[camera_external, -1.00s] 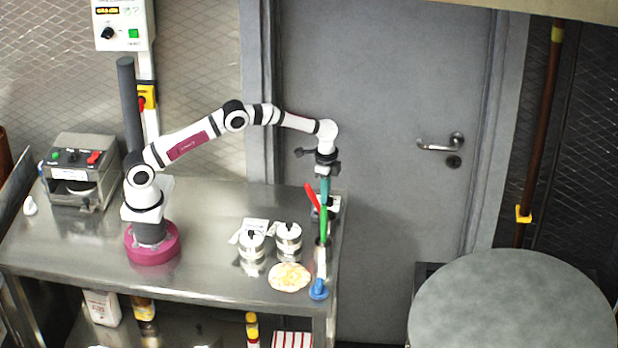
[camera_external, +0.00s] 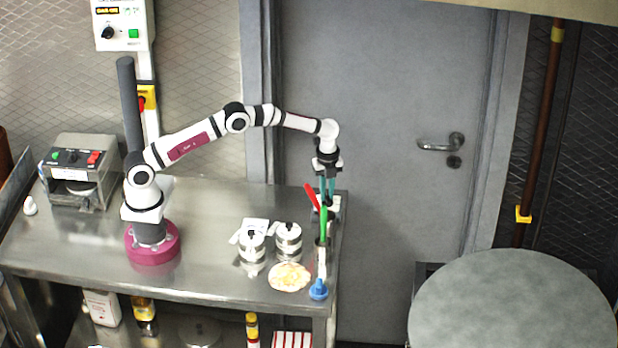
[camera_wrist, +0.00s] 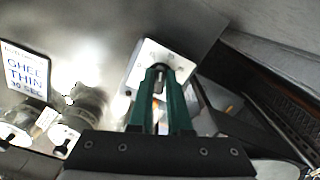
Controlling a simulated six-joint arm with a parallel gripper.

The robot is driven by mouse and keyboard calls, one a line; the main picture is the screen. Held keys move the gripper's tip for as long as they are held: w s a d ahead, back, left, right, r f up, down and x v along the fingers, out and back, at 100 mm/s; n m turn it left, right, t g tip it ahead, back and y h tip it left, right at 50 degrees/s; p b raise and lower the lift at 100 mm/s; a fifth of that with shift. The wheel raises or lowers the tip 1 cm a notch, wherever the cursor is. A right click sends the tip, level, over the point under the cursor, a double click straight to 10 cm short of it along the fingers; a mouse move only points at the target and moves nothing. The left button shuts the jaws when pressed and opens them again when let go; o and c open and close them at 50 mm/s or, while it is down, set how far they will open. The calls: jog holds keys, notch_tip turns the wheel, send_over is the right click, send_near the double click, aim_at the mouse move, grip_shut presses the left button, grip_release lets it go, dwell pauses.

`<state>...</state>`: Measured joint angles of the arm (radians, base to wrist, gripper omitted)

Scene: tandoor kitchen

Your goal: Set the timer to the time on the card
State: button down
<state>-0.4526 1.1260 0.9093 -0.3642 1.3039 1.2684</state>
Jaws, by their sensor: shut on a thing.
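The card (camera_wrist: 28,72) stands at the left of the wrist view and reads "GHEE THIN 30 SEC"; it is also the small white piece behind the pots in the external view (camera_external: 257,225). The timer (camera_wrist: 180,63) is a white-faced box with printed marks, partly hidden by my fingers. It sits at the table's right end in the external view (camera_external: 335,203). My gripper (camera_wrist: 159,82) points down over it with two green fingers, shut on the timer's dark knob (camera_wrist: 160,68). Which mark the knob points to cannot be read.
Two lidded metal pots (camera_external: 288,238) and a flatbread (camera_external: 289,277) lie left of the gripper. A holder with red and green-handled tools (camera_external: 323,225) stands close in front of the timer. The middle of the metal table (camera_external: 205,225) is clear.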

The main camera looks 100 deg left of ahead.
aim_at(328, 195)
jog(key=shift+w+r+m, duration=0.1)
jog(key=shift+w+m, duration=0.1)
jog(key=shift+m, duration=1.9)
jog(key=c, duration=0.9)
grip_release()
jog(key=shift+o, duration=0.2)
notch_tip(328, 195, up, 16)
